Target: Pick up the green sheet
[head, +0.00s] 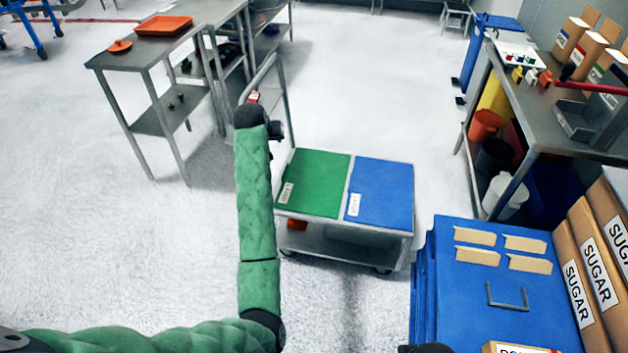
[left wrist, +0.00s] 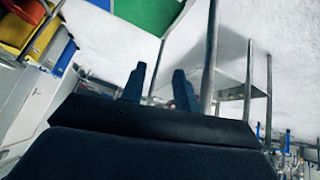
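The green sheet (head: 313,182) lies flat on the left half of a cart's top, with a small white label near its front left corner. A blue sheet (head: 381,190) lies beside it on the right. My left arm, in a green sleeve, reaches up in the head view just left of the cart. In the left wrist view my left gripper (left wrist: 160,78) has its two dark fingers apart with nothing between them. Part of the green sheet (left wrist: 150,14) shows at the top of that view, apart from the fingers.
The cart (head: 345,226) has a raised grey handle at its far left. A metal table (head: 125,62) with an orange tray (head: 163,26) stands at upper left. A blue bin (head: 470,290) and sugar boxes (head: 583,292) are at lower right. The floor beyond the cart is clear.

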